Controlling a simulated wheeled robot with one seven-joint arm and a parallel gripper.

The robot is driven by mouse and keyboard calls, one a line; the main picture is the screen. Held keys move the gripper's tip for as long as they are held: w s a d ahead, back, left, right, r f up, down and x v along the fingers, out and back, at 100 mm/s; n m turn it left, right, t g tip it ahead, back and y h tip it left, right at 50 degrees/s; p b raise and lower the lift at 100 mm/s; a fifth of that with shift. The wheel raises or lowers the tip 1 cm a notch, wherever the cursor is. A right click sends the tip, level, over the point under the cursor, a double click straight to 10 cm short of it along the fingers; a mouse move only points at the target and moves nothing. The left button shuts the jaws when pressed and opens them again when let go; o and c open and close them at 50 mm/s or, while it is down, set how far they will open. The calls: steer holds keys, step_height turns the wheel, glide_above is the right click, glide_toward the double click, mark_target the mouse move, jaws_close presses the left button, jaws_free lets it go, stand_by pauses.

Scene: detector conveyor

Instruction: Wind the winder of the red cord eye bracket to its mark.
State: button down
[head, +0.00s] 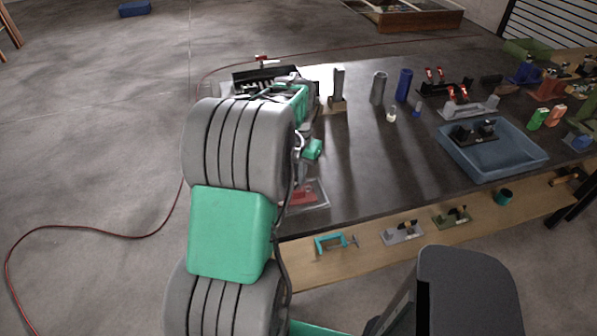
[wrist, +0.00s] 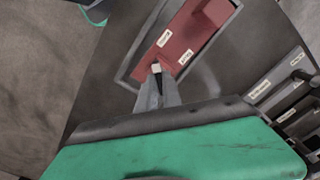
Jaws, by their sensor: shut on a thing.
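The red cord eye bracket (wrist: 187,38) lies in a shallow grey tray (wrist: 133,72) in the wrist view, with small white labels on its face. A small pale piece, seemingly its winder (wrist: 156,68), shows at its near end. My gripper (wrist: 157,80) is shut on this piece, its fingers at the bracket's near end. The fingers hide most of the winder, and I cannot read the mark or the winder's angle.
The dark bench (head: 350,175) holds a blue bin (head: 491,150), a grey cylinder (head: 378,88) and a blue cylinder (head: 403,85). A teal clamp (head: 331,243) lies on the lower wooden shelf. The bench middle is clear. Labelled dark compartments (wrist: 290,90) stand right of the tray.

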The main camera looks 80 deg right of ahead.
steer(key=shift+m, duration=0.7)
steer(key=c, duration=1.5)
jaws_free()
step_height(320, 180, up, 8)
steer(key=shift+f+b, duration=0.1)
steer(key=shift+b, duration=0.3)
